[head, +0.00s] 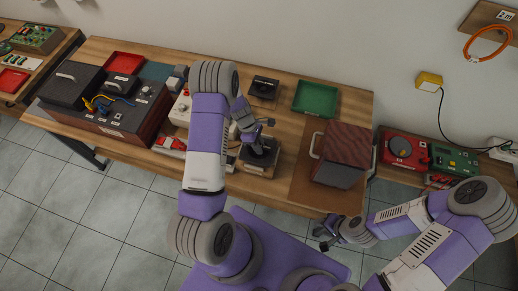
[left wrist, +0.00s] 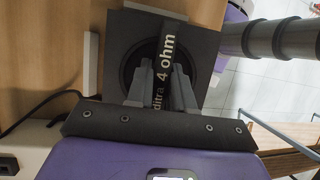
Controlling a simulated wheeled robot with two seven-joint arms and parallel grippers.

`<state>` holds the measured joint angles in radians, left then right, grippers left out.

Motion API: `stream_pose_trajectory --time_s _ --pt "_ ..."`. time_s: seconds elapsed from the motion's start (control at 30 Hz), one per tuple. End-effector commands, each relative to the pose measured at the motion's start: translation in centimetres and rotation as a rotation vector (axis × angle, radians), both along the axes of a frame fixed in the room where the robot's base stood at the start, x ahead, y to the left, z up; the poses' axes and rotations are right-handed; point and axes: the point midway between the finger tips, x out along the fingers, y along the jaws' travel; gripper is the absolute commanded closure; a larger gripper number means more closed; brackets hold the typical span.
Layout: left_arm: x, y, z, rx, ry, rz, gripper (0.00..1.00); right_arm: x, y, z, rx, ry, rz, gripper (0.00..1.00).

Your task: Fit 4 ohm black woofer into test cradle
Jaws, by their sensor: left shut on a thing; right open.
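The black 4 ohm woofer (left wrist: 140,62) fills the upper middle of the left wrist view, a round cone in a dark square face. A dark strip across it carries the white lettering "4 ohm". My left gripper (left wrist: 162,75) is shut on the woofer at this strip, partly covering it. In the head view the woofer (head: 259,157) is below my left gripper (head: 258,137), over a wooden-based stand (head: 258,172) that looks like the test cradle. I cannot tell whether it is seated. My right gripper (head: 326,236) is open and empty, in front of the table's edge.
A second black unit (head: 264,87) sits behind on the table, beside a green tray (head: 316,97). A wood-clad speaker box (head: 342,153) with handles stands to the right. Dark equipment (head: 118,108) and a red tray (head: 123,63) crowd the left.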

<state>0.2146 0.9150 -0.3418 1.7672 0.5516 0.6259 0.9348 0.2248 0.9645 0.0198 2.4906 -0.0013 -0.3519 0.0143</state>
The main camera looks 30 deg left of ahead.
Motion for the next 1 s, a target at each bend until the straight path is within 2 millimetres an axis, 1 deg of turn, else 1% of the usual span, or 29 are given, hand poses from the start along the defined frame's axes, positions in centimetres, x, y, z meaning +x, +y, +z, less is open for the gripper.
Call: stream_pose_trajectory --time_s 0.03,0.2,0.37,0.5,0.6,0.87,1.0 --pt "0.2 -0.1 1.3 0.0 -0.008 -0.002 1.0 0.0 0.0 0.1 0.0 0.0 0.0 0.57" --pt "0.2 -0.1 4.4 -0.001 -0.005 -0.001 1.0 0.0 0.0 0.2 0.0 0.0 0.0 0.57" --pt "0.2 0.0 6.7 0.0 -0.005 -0.001 1.0 0.0 0.0 0.3 0.0 0.0 0.0 0.57" --pt "0.1 0.0 8.2 -0.001 -0.003 -0.001 1.0 0.0 0.0 0.9 0.0 0.0 0.0 0.57" --pt "0.1 0.0 8.6 -0.002 -0.002 0.0 1.0 0.0 0.0 1.1 0.0 0.0 0.0 0.57" --pt "0.1 0.0 8.4 -0.001 -0.002 0.0 1.0 0.0 0.0 1.0 0.0 0.0 0.0 0.57" --pt "0.1 0.0 8.1 0.002 -0.018 0.0 1.0 0.0 0.0 0.4 0.0 0.0 0.0 0.57"
